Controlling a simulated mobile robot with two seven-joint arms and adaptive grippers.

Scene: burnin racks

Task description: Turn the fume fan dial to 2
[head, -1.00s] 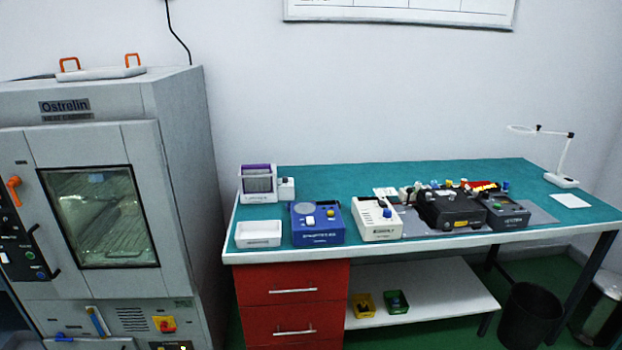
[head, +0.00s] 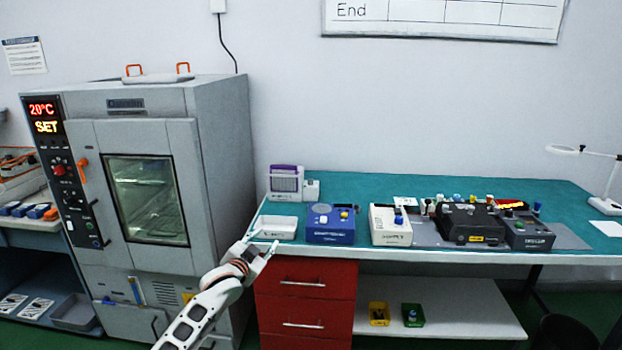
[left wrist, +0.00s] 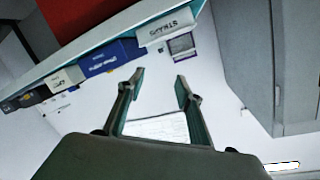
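No dial marked as the fume fan can be read in these frames. A small white unit with a purple top (head: 286,182) stands at the left back of the green bench, with a small white box (head: 312,188) at its right side; any dial on them is too small to make out. The unit also shows in the left wrist view (left wrist: 182,46). My left gripper (head: 266,241) is near the bench's front left corner, apart from the unit. In the left wrist view its two fingers (left wrist: 160,78) are spread with nothing between them. My right gripper is not in view.
A white tray (head: 276,228), blue box (head: 330,224), white box (head: 390,226) and black devices (head: 470,226) line the bench (head: 370,187). A grey oven cabinet (head: 226,150) stands to its left. Red drawers (head: 305,275) are below. The bench's back middle is clear.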

